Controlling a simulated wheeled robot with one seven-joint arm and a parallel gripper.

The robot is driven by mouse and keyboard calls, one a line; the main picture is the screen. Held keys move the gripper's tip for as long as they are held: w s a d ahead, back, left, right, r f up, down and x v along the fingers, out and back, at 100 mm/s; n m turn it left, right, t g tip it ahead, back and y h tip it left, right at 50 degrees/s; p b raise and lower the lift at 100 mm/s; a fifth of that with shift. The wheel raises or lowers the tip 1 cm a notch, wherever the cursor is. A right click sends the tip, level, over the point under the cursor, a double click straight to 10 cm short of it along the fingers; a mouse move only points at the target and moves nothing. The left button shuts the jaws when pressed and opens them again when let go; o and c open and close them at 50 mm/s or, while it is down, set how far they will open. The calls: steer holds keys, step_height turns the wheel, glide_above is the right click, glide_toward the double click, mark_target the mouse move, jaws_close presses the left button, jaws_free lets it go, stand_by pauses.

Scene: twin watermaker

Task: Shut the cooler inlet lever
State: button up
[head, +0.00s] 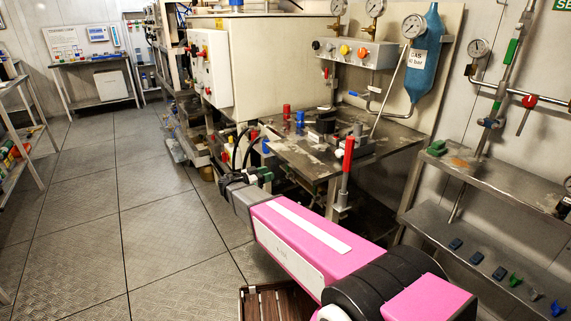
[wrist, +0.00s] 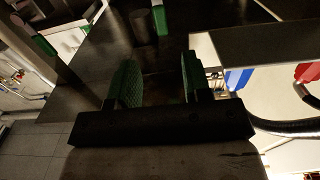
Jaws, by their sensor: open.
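My gripper (head: 262,175) reaches out beside the front left corner of the metal work table. In the wrist view my gripper (wrist: 160,82) has its two green-padded fingers apart with nothing between them. Just left of the table corner, beyond my gripper, are a small blue handle (head: 265,146) and a red handle (head: 254,135). A blue piece (wrist: 237,78) and a red piece (wrist: 307,72) show right of the fingers in the wrist view, apart from them. No readable label marks the cooler inlet lever, so I cannot tell which handle it is.
A tall red-handled lever (head: 348,155) stands at the table's front edge, close to my arm. The metal table (head: 290,155) carries red and blue upright handles. Black hoses (head: 236,150) hang by the table's left corner. A steel shelf (head: 480,165) stands right; the floor (head: 150,215) left is clear.

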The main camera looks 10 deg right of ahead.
mark_target(287, 167)
steer(key=x, duration=1)
steer(key=shift+w+d+r, duration=0.1)
steer(key=shift+w+d, duration=0.15)
steer(key=shift+d, duration=0.05)
jaws_close()
